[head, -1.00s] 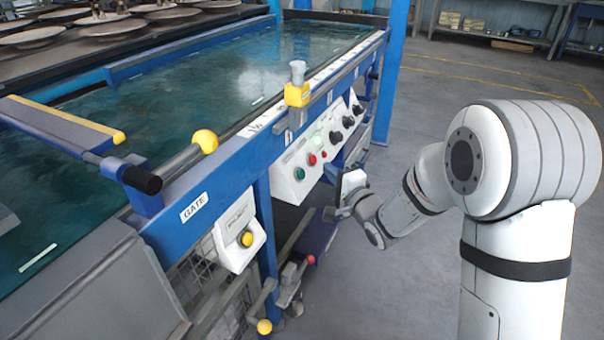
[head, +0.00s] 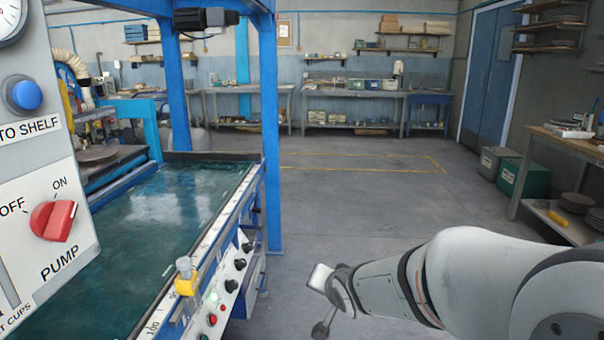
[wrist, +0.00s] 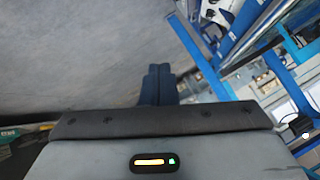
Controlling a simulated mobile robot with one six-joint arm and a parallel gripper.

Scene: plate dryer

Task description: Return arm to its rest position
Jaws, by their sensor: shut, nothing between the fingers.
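My gripper (head: 322,328) hangs over the open floor to the right of the plate dryer (head: 262,200), apart from it, at the end of my arm, which reaches in from the lower right. In the wrist view my two dark fingers (wrist: 158,72) lie side by side, shut with nothing between them. Bare grey floor shows behind them. The dryer's blue frame shows at the upper right of the wrist view.
A control panel (head: 38,205) with a red pump knob (head: 55,219) fills the left edge. The dryer's side carries a yellow slider (head: 187,284) and several knobs. The grey floor (head: 350,200) is clear. A workbench (head: 570,145) and green bin (head: 526,177) stand right.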

